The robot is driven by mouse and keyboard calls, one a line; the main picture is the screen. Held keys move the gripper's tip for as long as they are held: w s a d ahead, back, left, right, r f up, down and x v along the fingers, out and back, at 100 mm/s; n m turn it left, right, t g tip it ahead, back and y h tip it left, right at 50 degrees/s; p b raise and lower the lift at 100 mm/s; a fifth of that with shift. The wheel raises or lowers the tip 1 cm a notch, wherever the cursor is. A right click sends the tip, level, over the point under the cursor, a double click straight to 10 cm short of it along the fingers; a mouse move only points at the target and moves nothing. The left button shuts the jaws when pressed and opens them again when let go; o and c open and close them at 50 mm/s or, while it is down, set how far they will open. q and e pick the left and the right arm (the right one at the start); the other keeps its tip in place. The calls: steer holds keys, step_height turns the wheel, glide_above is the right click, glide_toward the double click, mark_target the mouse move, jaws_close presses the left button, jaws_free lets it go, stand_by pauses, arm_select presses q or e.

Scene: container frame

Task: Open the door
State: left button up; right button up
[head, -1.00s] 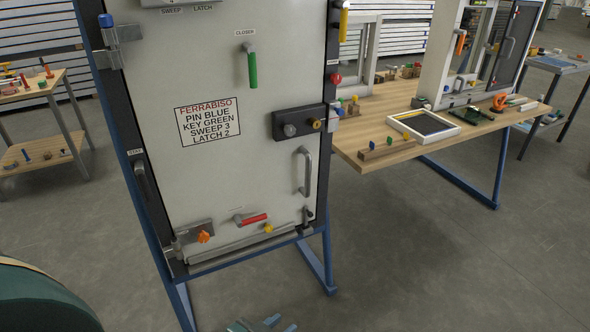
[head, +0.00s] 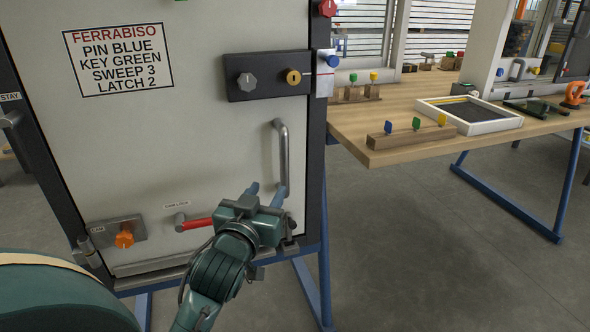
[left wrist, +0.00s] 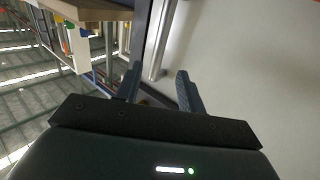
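The door is a pale panel (head: 150,140) in a dark frame, and it looks shut. Its grey vertical bar handle (head: 283,155) is near the right edge; it also shows in the left wrist view (left wrist: 160,38). My left gripper (head: 266,190) is open at the handle's lower part. In the left wrist view the handle's end lies between the two fingertips (left wrist: 160,72), with gaps on both sides; I cannot tell whether they reach around it. A sign (head: 120,60) reads FERRABISO, PIN BLUE, KEY GREEN, SWEEP 3, LATCH 2. My right gripper is not in view.
On the door are a lock plate (head: 268,78) with a grey knob and yellow cylinder, a red lever (head: 196,223) and an orange knob (head: 124,238). A blue knob (head: 332,61) is on the right frame. A wooden bench (head: 390,150) with a key block stands right; floor before it is clear.

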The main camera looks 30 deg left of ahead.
mark_target(283, 165)
arm_select(q)
steer(key=b+x, duration=0.2)
steer(key=x, duration=0.9)
steer(key=shift+w, duration=0.1)
steer(key=shift+w+a, duration=0.25)
steer(key=shift+w, duration=0.4)
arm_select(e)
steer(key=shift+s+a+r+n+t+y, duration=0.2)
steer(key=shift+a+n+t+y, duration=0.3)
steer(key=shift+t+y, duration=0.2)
arm_select(q)
steer(key=shift+c, duration=0.3)
jaws_close()
